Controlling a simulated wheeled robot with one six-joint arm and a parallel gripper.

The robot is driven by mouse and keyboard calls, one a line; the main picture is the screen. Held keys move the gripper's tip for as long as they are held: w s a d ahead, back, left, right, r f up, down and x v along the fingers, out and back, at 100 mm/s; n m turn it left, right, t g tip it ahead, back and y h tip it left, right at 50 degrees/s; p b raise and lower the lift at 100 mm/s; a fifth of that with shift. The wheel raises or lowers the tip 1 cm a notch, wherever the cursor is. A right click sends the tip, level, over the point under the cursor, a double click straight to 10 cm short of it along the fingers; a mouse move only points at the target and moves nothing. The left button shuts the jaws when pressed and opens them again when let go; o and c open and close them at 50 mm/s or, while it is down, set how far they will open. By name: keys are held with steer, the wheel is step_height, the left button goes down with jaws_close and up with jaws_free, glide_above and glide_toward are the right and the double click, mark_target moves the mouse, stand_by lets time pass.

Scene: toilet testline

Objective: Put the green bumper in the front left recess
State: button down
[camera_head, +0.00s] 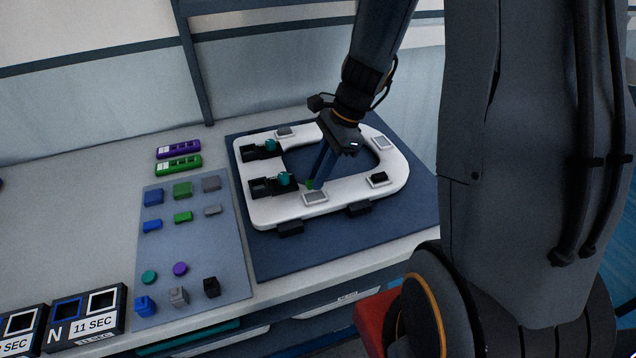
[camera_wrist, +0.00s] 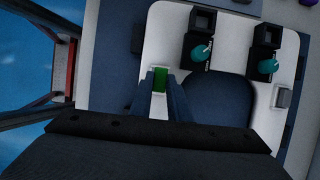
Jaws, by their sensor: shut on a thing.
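The green bumper (camera_head: 310,184) is a small block between the fingertips of my gripper (camera_head: 314,181). My gripper is shut on it, and the bumper also shows between the fingers in the wrist view (camera_wrist: 160,78). It is close above or beside a light grey square recess (camera_head: 315,197) on the near side of the white toilet seat (camera_head: 265,212). I cannot tell whether it touches the seat. The fingers and arm hide part of the bumper. Other square spots show at the back left (camera_head: 285,131), at the far right (camera_head: 383,142) and, with a dark piece, at the right (camera_head: 379,178).
Two black hinge fixtures with teal knobs (camera_head: 284,179) stand on the seat's left side. The seat lies on a dark blue mat (camera_head: 400,222). A grey-blue parts mat (camera_head: 215,240) with several coloured blocks lies to the left, and labelled timer boxes (camera_head: 85,318) stand at the front left.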

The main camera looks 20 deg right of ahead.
steer(key=shift+f, duration=1.7)
steer(key=shift+f, duration=0.15)
steer(key=c, duration=1.7)
jaws_free()
steer(key=shift+o, duration=0.2)
steer(key=shift+d+r, duration=0.15)
steer(key=shift+r, duration=0.3)
steer(key=b+v, duration=0.1)
steer(key=v, duration=0.9)
steer(key=s+a+f+n+h, duration=0.1)
steer(key=s+n, duration=0.3)
steer(key=n, duration=0.5)
steer(key=s+a+f+n+t+h, duration=0.1)
steer(key=s+a+n+h, duration=0.2)
steer(key=n, duration=0.6)
steer(key=shift+s+a+h, duration=0.15)
steer(key=shift+s+h, duration=0.15)
steer(key=shift+s, duration=0.95)
